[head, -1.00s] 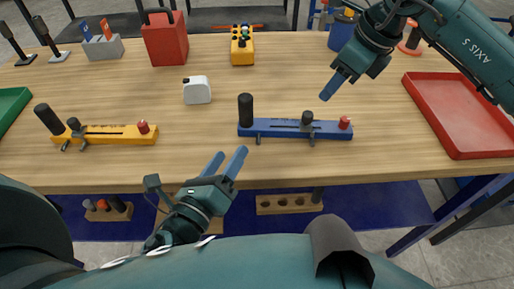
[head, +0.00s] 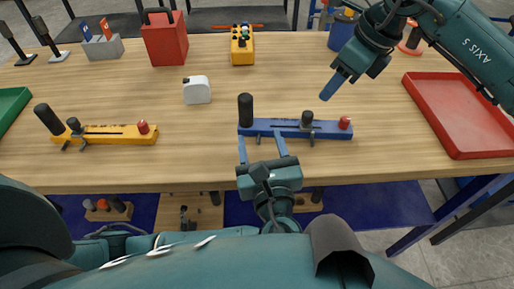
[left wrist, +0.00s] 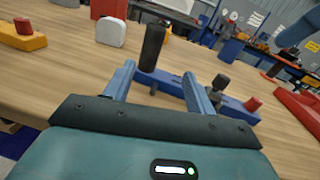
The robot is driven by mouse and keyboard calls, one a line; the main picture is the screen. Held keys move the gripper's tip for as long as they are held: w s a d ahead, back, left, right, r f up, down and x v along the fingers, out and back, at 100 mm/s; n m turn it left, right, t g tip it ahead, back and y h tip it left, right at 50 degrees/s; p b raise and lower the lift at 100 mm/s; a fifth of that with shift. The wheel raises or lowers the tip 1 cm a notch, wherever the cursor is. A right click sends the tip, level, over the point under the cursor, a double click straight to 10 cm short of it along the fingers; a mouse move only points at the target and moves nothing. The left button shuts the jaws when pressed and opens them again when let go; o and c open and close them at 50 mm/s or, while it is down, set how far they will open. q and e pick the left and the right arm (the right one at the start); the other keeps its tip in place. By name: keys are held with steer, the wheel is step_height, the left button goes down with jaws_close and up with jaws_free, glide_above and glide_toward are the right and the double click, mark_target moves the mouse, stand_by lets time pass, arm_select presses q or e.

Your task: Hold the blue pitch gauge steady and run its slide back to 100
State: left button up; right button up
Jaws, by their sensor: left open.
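The blue pitch gauge (head: 275,127) lies on the wooden table, with a black upright handle (head: 245,109) at its left end, a dark slide knob (head: 307,118) right of its middle and a red knob (head: 344,122) at its right end. It also shows in the left wrist view (left wrist: 178,86). My left gripper (head: 262,140) is open at the gauge's front edge, its fingers spread apart and pointing at it; I cannot tell whether they touch it. My right gripper (head: 326,92) hovers behind the gauge's right part; only one finger shows clearly. Scale numbers are too small to read.
A yellow gauge (head: 110,134) lies at the left. A white tape measure (head: 197,90) sits behind the blue gauge. A red tray (head: 460,120) is at the right, a red box (head: 165,40) and a yellow control box (head: 242,48) at the back. Table between them is clear.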

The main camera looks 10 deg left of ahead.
mark_target(244, 106)
arm_select(q)
steer(key=shift+s+a+f+y, duration=0.25)
steer(key=shift+s+y, duration=0.15)
steer(key=shift+s, duration=0.15)
steer(key=x, duration=1.2)
steer(key=shift+w+a+f, duration=0.15)
steer(key=shift+w+a, duration=0.1)
steer(key=shift+w, duration=0.1)
steer(key=shift+c, duration=0.4)
